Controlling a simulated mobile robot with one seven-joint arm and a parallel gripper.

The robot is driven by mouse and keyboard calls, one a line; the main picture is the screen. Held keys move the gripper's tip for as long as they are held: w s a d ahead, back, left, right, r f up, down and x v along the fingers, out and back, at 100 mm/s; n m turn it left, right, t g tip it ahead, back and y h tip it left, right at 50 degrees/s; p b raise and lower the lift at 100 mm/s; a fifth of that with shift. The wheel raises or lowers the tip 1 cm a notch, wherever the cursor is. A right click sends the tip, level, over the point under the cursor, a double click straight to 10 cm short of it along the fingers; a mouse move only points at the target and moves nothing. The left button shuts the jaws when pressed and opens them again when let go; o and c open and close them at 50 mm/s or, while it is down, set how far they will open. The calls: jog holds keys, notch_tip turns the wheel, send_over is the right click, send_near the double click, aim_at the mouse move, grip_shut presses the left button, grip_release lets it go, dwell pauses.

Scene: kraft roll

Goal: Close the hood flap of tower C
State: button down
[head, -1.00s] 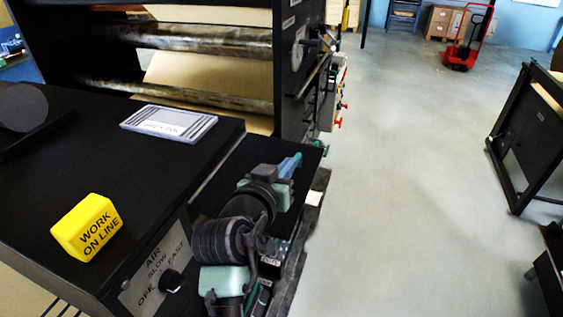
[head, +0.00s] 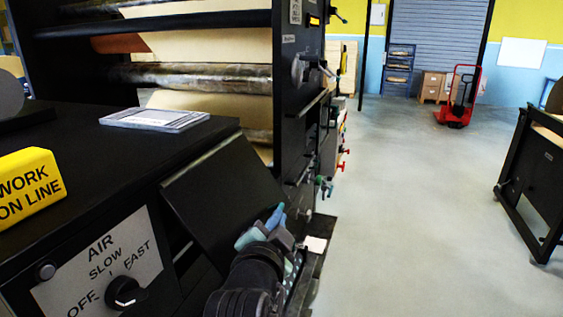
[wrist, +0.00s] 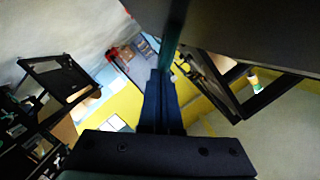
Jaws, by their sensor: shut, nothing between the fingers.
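The hood flap (head: 222,190) is a plain black panel on the right side of the black cabinet. It slopes down to the right from near the cabinet's top edge, with a gap beneath its left side. My gripper (head: 276,218) is at the flap's lower right corner, its blue-green fingertips shut and empty. In the wrist view the shut fingers (wrist: 170,55) point up beside a large dark panel (wrist: 245,30), which looks like the flap. I cannot tell whether they touch it. No tower letter is readable.
The roller tower (head: 300,75), with protruding knobs, stands behind. Open floor (head: 410,200) lies right, with a black frame (head: 530,180) and red pallet truck (head: 459,100) beyond.

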jog(key=w+a+f+m+t+y+b, duration=0.1)
jog(key=a+f+m+b, duration=0.5)
jog(key=b, duration=0.7)
jog(key=shift+w+a+f+t+b, duration=0.4)
jog(key=shift+w+a, duration=0.4)
jog(key=shift+a, duration=0.3)
